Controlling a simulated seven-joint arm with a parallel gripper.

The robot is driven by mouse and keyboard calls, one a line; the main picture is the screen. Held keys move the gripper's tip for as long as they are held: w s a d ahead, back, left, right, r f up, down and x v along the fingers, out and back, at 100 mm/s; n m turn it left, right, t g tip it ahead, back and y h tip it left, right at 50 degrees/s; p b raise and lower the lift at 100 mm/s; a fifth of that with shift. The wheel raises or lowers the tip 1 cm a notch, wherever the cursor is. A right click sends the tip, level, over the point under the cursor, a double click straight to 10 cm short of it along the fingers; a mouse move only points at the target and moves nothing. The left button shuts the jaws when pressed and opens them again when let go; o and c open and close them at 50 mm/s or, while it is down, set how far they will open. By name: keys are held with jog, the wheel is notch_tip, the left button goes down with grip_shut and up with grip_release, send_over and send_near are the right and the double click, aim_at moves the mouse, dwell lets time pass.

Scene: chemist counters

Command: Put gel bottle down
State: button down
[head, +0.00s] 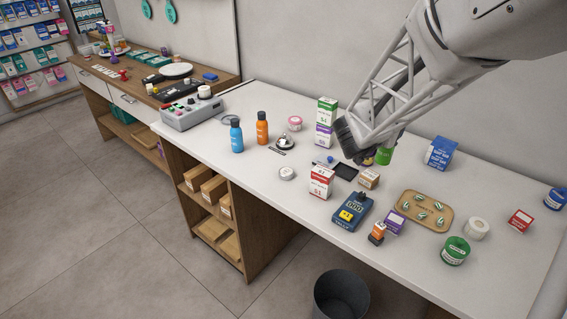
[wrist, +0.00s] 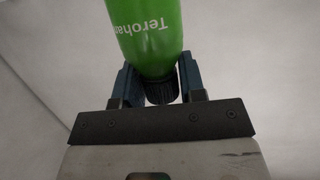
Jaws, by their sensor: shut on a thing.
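The gel bottle is green with white lettering. In the wrist view the bottle (wrist: 145,32) sits with its dark cap between the two blue fingers of my gripper (wrist: 158,82), which is shut on it. In the head view a small green part of the bottle (head: 384,156) shows below my gripper (head: 370,154), over the middle of the white counter (head: 300,185). My arm hides the rest of it. I cannot tell whether its base touches the counter.
Green-white and purple boxes (head: 326,122) are stacked just left of my gripper. A blue box (head: 440,152) is to the right. Blue (head: 237,136) and orange (head: 262,128) bottles stand left.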

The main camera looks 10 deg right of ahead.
jog(key=s+a, duration=0.2)
jog(key=a, duration=1.1)
jog(key=s+a, duration=0.3)
jog(key=a, duration=1)
jog(key=shift+w+d+f, duration=0.1)
jog(key=shift+f, duration=1.25)
jog(key=shift+w+f, duration=0.1)
jog(key=shift+f, duration=1.2)
jog(key=shift+w, duration=0.1)
jog(key=w+a+f, duration=0.1)
jog(key=w, duration=1.4)
jog(key=shift+w+a+f, duration=0.25)
jog(key=shift+w+a, duration=0.1)
jog(key=shift+a, duration=0.05)
jog(key=shift+f, duration=1.75)
jog(key=c, duration=0.7)
grip_release()
jog(key=shift+f, duration=0.1)
